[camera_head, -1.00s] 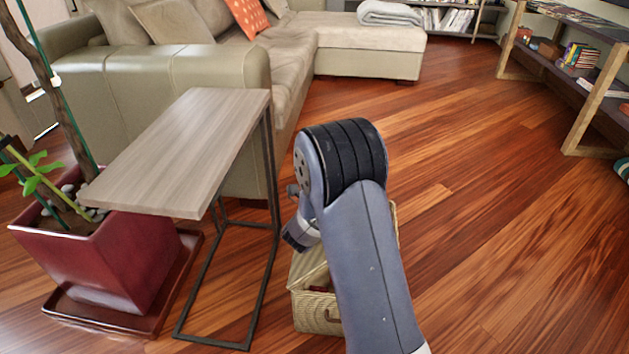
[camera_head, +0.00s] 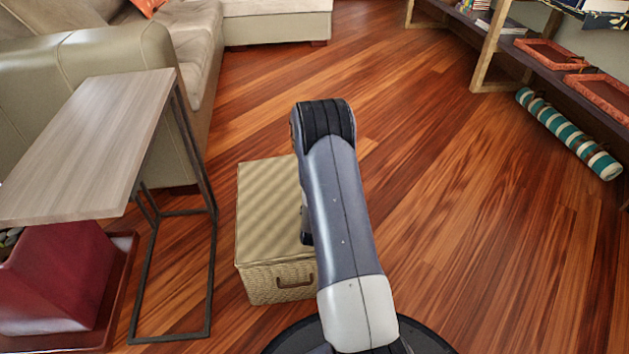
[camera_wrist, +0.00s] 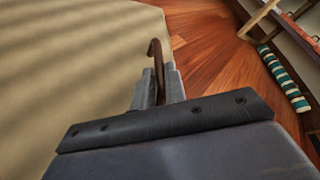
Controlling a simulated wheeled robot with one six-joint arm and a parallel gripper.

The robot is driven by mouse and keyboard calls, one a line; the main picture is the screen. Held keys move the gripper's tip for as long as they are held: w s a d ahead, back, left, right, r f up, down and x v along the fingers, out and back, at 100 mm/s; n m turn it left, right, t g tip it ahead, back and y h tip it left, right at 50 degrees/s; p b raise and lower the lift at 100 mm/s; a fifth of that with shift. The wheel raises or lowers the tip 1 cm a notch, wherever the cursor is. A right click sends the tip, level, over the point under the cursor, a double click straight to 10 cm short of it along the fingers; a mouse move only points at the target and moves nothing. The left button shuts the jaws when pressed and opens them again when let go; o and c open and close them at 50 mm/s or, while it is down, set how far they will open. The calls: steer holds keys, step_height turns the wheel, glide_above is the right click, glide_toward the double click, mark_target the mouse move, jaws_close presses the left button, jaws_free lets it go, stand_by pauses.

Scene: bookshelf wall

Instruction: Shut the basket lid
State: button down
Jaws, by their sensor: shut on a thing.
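The woven basket (camera_head: 262,287) stands on the wooden floor, left of my arm in the head view. Its pale striped lid (camera_head: 266,212) lies flat over the top and looks shut, with no gap visible along the near and left edges. My arm hides its right side. In the wrist view the lid (camera_wrist: 70,65) fills the left. My gripper (camera_wrist: 158,82) is shut on a curved brown handle (camera_wrist: 155,50) at the lid's edge. My gripper's fingers are hidden behind the arm in the head view.
A side table (camera_head: 90,140) with a dark metal frame stands just left of the basket. A sofa (camera_head: 100,45) is at the back left, a low shelf (camera_head: 540,60) at the right. Floor right of my arm is clear.

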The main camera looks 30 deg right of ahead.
steer(key=shift+s+d+f+m, duration=0.1)
steer(key=shift+d+f+m, duration=0.15)
steer(key=shift+f, duration=0.45)
steer(key=shift+s+d+f+m, duration=0.15)
steer(key=shift+f+m, duration=0.1)
steer(key=shift+f, duration=0.4)
steer(key=shift+w+f, duration=0.1)
steer(key=c, duration=1.5)
jaws_free()
steer(key=shift+y, duration=0.3)
steer(key=shift+a, duration=0.1)
steer(key=shift+s+a, duration=0.15)
steer(key=shift+s, duration=0.05)
steer(key=p+v, duration=0.3)
steer(key=v, duration=0.7)
steer(key=shift+s, duration=0.1)
